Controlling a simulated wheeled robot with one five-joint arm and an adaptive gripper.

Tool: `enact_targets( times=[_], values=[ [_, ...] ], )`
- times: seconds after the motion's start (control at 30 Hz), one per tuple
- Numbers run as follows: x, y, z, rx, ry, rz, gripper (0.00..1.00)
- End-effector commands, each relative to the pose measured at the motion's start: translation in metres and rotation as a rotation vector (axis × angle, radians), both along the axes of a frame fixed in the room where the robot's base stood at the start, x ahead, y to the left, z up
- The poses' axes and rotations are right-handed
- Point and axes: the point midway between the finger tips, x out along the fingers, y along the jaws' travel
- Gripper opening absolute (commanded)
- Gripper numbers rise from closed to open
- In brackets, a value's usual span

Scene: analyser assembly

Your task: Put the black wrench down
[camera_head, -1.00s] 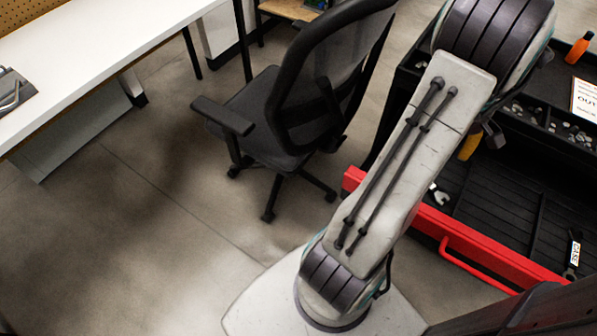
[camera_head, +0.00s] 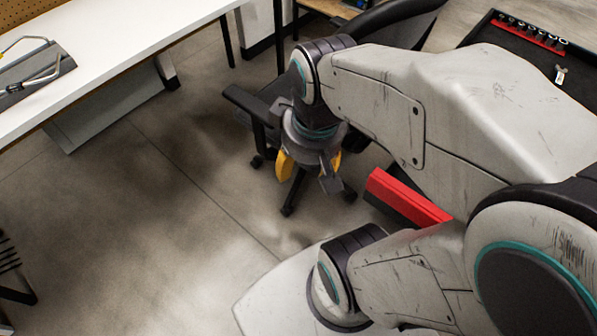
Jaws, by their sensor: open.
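My gripper (camera_head: 309,172) hangs below my arm near the middle of the camera_head view. Its yellow-padded fingers are apart, in front of the office chair and above the floor. I see no black wrench between the fingers, though a dark grey gripper part covers some of that space. I cannot make out the black wrench anywhere in this view. My arm hides most of the red-fronted drawer (camera_head: 407,196) and its contents.
A white table (camera_head: 120,40) at the upper left bears a grey metal-framed tool (camera_head: 37,72). A black chair (camera_head: 252,108) stands behind my gripper. A dark tool cart top (camera_head: 490,32) with a red socket rail (camera_head: 530,32) is at upper right. Floor at lower left is mostly clear.

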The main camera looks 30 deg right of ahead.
Motion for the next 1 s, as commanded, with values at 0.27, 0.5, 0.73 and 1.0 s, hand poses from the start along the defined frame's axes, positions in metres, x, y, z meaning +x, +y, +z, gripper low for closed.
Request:
enact_targets(
  times=[0.27,0.5,0.73,1.0],
  values=[
    [-0.015,0.023,-0.002,0.021,-0.021,0.009,0.58],
    [-0.016,0.023,-0.003,0.022,-0.021,0.008,0.58],
    [-0.016,0.023,-0.003,0.021,-0.022,0.008,0.58],
    [-0.016,0.023,0.001,0.021,-0.022,0.008,0.58]
  ],
)
